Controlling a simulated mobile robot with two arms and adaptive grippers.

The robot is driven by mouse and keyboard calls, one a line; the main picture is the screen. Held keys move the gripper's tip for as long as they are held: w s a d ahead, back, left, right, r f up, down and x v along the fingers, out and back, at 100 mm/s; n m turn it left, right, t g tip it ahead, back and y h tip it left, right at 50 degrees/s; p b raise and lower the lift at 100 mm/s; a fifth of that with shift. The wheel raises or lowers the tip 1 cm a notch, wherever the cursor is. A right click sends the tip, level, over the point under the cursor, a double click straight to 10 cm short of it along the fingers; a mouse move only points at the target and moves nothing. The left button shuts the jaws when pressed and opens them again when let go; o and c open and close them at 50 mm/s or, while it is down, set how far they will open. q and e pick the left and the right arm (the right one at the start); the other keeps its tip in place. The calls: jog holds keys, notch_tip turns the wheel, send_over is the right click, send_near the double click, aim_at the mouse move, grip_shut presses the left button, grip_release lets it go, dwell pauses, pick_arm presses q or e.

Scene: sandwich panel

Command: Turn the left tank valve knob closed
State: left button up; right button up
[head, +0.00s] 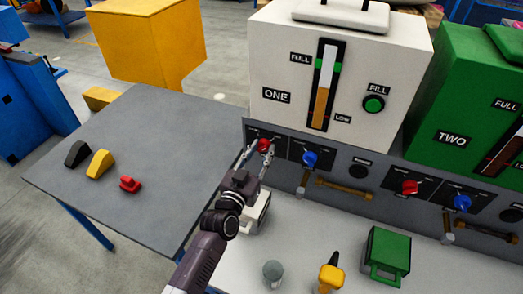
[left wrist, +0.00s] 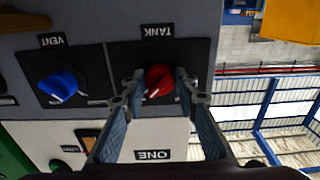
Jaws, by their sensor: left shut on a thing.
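The left tank valve knob (head: 264,144) is red and sits on the grey panel below the white tank marked ONE. It also shows in the left wrist view (left wrist: 158,79), under the TANK label, which appears upside down there. My left gripper (head: 261,152) reaches up to it, with one finger on each side of the knob, and is shut on it. The knob's white pointer mark shows at its lower edge in the left wrist view. My right gripper is not in view.
The blue vent knob (head: 309,159) is close to the right of the red one. Another red knob (head: 410,187) and blue knob (head: 461,202) are farther right, below the green tank (head: 455,110). A grey cup (head: 272,272) and a green item (head: 388,252) stand in front.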

pick_arm(q)
jog(key=shift+n, duration=0.3)
jog(key=n, duration=0.3)
jog(key=shift+d+n+b, duration=0.1)
jog(key=shift+n+b, duration=0.4)
jog(key=shift+n, duration=6.6)
jog(key=o, duration=1.2)
jog(key=shift+c, duration=0.2)
jog(key=shift+r, duration=0.1)
